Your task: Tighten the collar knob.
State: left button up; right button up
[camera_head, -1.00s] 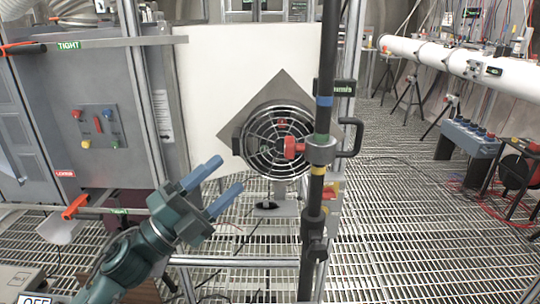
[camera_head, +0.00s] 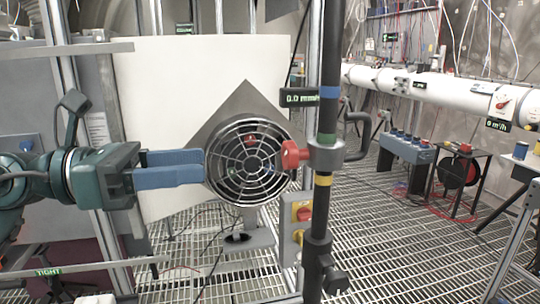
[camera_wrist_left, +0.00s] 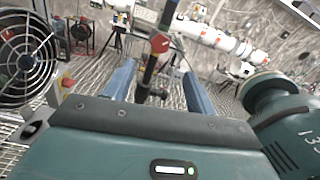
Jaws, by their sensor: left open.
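The red collar knob (camera_head: 291,154) sticks out to the left of a grey collar (camera_head: 326,155) on an upright black pole (camera_head: 328,70). My left gripper (camera_head: 204,166) is level and points right at about knob height. Its blue fingers are open and empty, with a clear gap in the picture between their tips and the knob. In the left wrist view the red knob (camera_wrist_left: 160,43) shows beyond the open fingers (camera_wrist_left: 157,72), roughly between them, with the pole behind. My right gripper is not in view.
A round fan with a wire guard (camera_head: 248,162) stands just left of the knob, in front of a white panel (camera_head: 150,75). A small display (camera_head: 303,97) reads about 0.0 mm. Blue and yellow bands mark the pole. A black clamp (camera_head: 335,280) sits lower on it.

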aim_at(284, 157)
pick_arm(q)
jog(key=p+x, duration=0.2)
jog(key=x, duration=0.9)
jog(key=shift+p, duration=0.3)
jog(key=shift+w+d, duration=0.1)
jog(key=shift+d, duration=0.25)
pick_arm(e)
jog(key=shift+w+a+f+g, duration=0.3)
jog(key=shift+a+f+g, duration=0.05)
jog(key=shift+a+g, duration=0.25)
pick_arm(q)
jog(key=c, duration=1)
jog(key=shift+f+b, duration=0.1)
jog(key=shift+b, duration=0.2)
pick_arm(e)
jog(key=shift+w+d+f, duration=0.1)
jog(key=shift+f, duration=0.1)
